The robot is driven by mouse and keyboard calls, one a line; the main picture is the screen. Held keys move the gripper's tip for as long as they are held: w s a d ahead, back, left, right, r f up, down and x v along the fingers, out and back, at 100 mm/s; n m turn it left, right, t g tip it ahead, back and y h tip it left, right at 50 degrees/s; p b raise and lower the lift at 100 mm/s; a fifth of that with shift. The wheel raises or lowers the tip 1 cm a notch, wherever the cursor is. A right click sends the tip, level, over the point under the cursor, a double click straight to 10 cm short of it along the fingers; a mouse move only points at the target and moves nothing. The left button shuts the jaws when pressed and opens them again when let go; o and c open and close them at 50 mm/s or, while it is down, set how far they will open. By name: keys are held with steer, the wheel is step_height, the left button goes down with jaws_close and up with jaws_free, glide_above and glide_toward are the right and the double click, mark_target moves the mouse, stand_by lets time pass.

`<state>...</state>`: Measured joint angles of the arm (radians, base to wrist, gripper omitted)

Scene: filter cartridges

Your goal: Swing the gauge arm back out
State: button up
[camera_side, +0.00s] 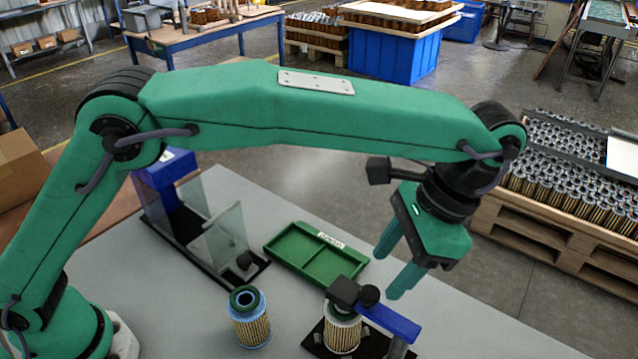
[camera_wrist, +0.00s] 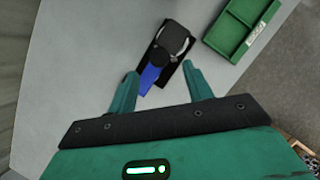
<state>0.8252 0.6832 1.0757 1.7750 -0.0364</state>
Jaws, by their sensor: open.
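The blue gauge arm (camera_side: 388,322) reaches over a filter cartridge (camera_side: 343,330) on a black base plate (camera_side: 318,343). A dark block and round knob at the arm's inner end sit over the cartridge top. In the wrist view the gauge arm (camera_wrist: 150,76) points down toward the space between my fingers, and its dark head (camera_wrist: 172,42) hides the cartridge. My gripper (camera_side: 400,275) is open and empty, above and apart from the gauge arm. Its spread fingers also show in the wrist view (camera_wrist: 158,84).
A second cartridge (camera_side: 249,318) with a dark green ring stands to the left on the grey table (camera_side: 470,335). A green two-part tray (camera_side: 318,262) lies behind. A blue-and-black fixture with clear panels (camera_side: 225,237) stands at the back left. The table's right front is clear.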

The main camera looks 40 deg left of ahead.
mark_target(371, 292)
steer(key=shift+x, duration=2.4)
jaws_close()
